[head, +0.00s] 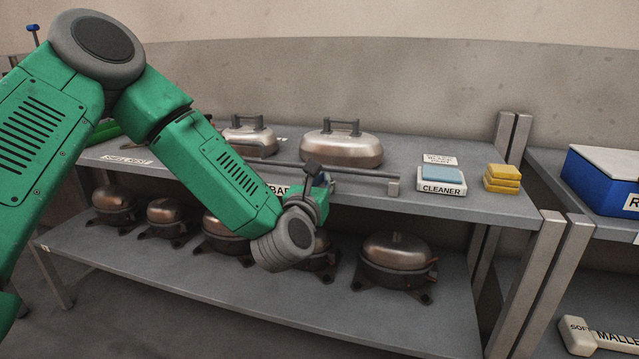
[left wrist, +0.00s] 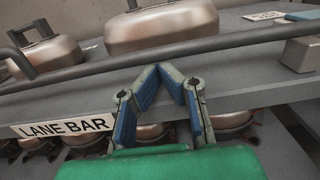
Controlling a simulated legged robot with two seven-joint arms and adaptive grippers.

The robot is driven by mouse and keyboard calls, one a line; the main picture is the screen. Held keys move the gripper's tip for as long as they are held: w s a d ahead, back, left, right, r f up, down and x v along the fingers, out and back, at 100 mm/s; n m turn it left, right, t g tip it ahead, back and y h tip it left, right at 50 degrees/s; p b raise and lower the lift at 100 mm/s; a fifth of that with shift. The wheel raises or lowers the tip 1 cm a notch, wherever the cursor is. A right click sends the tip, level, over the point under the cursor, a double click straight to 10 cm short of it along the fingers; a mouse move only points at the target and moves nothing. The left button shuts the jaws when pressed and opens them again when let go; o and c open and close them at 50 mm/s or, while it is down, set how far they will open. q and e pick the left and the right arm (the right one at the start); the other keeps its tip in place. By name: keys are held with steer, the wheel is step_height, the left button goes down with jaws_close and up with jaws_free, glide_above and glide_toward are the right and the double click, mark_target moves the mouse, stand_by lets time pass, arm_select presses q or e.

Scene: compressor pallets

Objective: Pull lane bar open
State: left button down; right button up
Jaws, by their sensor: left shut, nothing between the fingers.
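The lane bar (head: 365,174) is a thin grey rod along the front of the upper shelf, with a small block at its right end. In the left wrist view the lane bar (left wrist: 240,38) crosses the picture above a "LANE BAR" label (left wrist: 65,127) on the shelf edge. My left gripper (head: 318,176) is at the shelf's front edge by the bar. In the left wrist view its fingertips (left wrist: 166,68) meet just below the bar, with nothing between them. Whether they touch the bar cannot be told. My left arm hides part of the bar in the head view.
Metal domed housings (head: 341,148) stand behind the bar on the upper shelf (head: 480,205). A cleaner box (head: 441,180) and yellow sponges (head: 502,178) sit to the right. Several compressors (head: 398,262) fill the lower shelf. A blue bin (head: 600,185) is on the right rack.

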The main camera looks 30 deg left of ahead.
arm_select(q)
steer(key=s+a+r+n+p, duration=0.1)
steer(key=a+r+n+p, duration=0.25)
steer(key=r, duration=0.85)
steer(key=s+a+r+n+p, duration=0.1)
steer(key=a+r+n+p, duration=0.3)
steer(key=r, duration=0.8)
steer(key=s+a+r+n+p, duration=0.2)
steer(key=a+r+n, duration=0.2)
steer(key=a+r, duration=0.3)
steer(key=s+a+r+n+p, duration=0.1)
steer(key=a+r+n, duration=0.3)
steer(key=a, duration=0.9)
steer(key=shift+s+a+r+g+y+p, duration=0.35)
steer(key=shift+s+r, duration=0.45)
steer(key=shift+r, duration=0.95)
steer(key=shift+n, duration=0.25)
